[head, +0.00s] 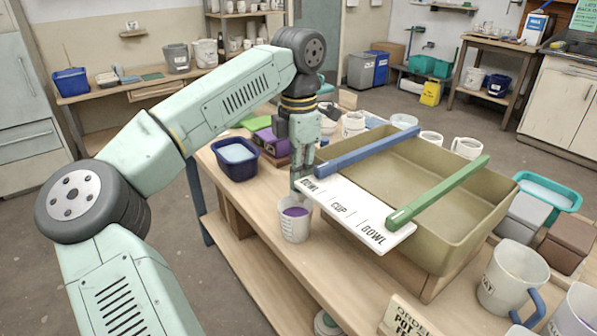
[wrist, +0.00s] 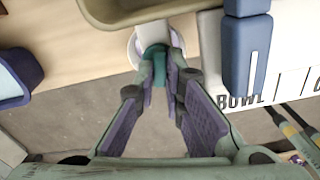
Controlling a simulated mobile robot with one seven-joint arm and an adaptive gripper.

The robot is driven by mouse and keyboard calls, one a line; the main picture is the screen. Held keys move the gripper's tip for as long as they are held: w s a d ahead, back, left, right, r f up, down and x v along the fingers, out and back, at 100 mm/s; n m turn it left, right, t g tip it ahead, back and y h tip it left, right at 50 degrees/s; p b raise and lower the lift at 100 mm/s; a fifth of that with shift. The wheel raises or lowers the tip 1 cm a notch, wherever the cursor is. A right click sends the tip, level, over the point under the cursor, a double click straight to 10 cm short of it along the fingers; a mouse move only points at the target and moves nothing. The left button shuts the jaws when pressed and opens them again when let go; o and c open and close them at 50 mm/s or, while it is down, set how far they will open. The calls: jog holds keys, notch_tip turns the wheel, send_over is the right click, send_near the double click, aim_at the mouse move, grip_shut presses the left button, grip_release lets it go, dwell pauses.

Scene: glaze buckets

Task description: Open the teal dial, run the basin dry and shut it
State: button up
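The large olive basin (head: 440,240) stands on the wooden table, with the label plate reading BOWL, CUP, BOWL (head: 345,212) at its near left edge. My gripper (head: 303,188) points down at the basin's left corner, above a pale bucket with purple glaze (head: 294,230). In the wrist view the teal dial (wrist: 155,62) lies between my fingertips (wrist: 160,75); whether they press on it is unclear. The bucket's rim (wrist: 133,50) shows beneath the dial. The dial is not clear in the head view, and the basin's floor is only partly seen.
A blue bar (head: 355,150) and a green bar (head: 440,192) lie across the basin. A dark blue tub (head: 236,172) stands left of my gripper. Grey mugs (head: 510,280) and a teal tray (head: 565,205) are at the right. An order sign (head: 410,318) stands at the front.

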jog(key=shift+m, duration=0.4)
grip_shut()
jog(key=m+p, duration=0.2)
jog(key=m, duration=0.1)
jog(key=shift+r, duration=0.15)
jog(key=m+p, duration=0.1)
jog(key=m, duration=0.3)
jog(key=shift+w, duration=0.15)
jog(key=m+p, duration=0.1)
jog(key=m, duration=0.3)
jog(key=shift+w+m+p, duration=0.1)
jog(key=shift+m+p, duration=0.2)
jog(key=shift+m, duration=1.6)
jog(key=shift+o, duration=2)
grip_release()
